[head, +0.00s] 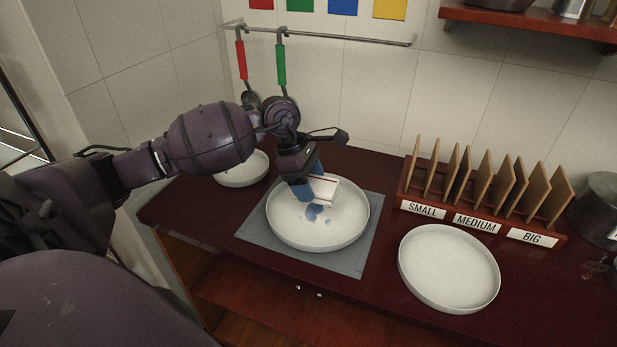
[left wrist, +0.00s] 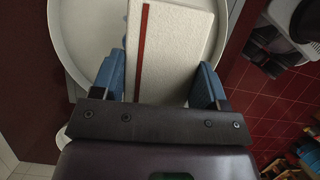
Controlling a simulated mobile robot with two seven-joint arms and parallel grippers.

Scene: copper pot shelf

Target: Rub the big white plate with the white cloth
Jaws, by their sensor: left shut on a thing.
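A white plate (head: 285,228) with blue stains (head: 316,213) rests on a grey mat (head: 352,262) on the dark red counter. My left gripper (head: 311,188) is shut on the white cloth (head: 326,190), a flat block with a red stripe, and holds it over or on the stained plate; I cannot tell if it touches. In the left wrist view the cloth (left wrist: 178,50) sits between the blue fingers, with the plate rim (left wrist: 60,45) around it. Another white plate (head: 448,268) is at the right, and a third white plate (head: 240,175) is behind my left arm. My right gripper is not in view.
A wooden rack (head: 480,205) with upright dividers and labels SMALL, MEDIUM and BIG stands at the back right. A metal pot (head: 598,205) is at the right edge. Utensils with red (head: 241,60) and green handles (head: 281,65) hang from a wall rail.

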